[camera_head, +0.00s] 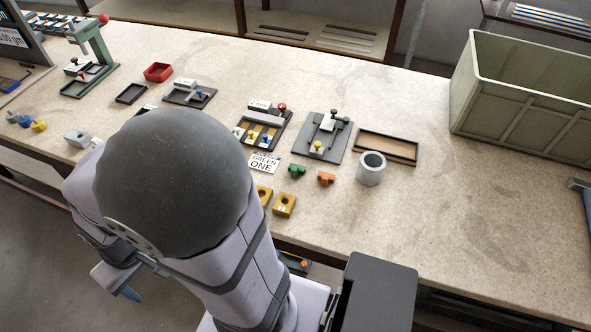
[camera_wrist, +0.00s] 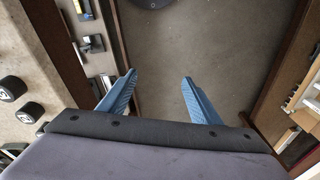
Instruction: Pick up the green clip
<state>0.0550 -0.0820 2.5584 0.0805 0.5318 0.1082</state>
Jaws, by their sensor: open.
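The green clip (camera_head: 297,170) lies on the bench top, just left of an orange clip (camera_head: 326,178) and in front of the grey plate fixture. My gripper's two blue fingers (camera_wrist: 160,88) are spread apart and empty in the wrist view, over the floor beside the bench. In the head view my arm covers most of the gripper; only a blue fingertip shows low at the left. The green clip cannot be made out in the wrist view.
A card reading "GREEN ONE" (camera_head: 264,163) lies left of the green clip. A grey cup (camera_head: 371,168) stands to the right. Yellow blocks (camera_head: 284,205) sit nearer the front edge. A large bin (camera_head: 525,95) stands at back right. The bench's right front is clear.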

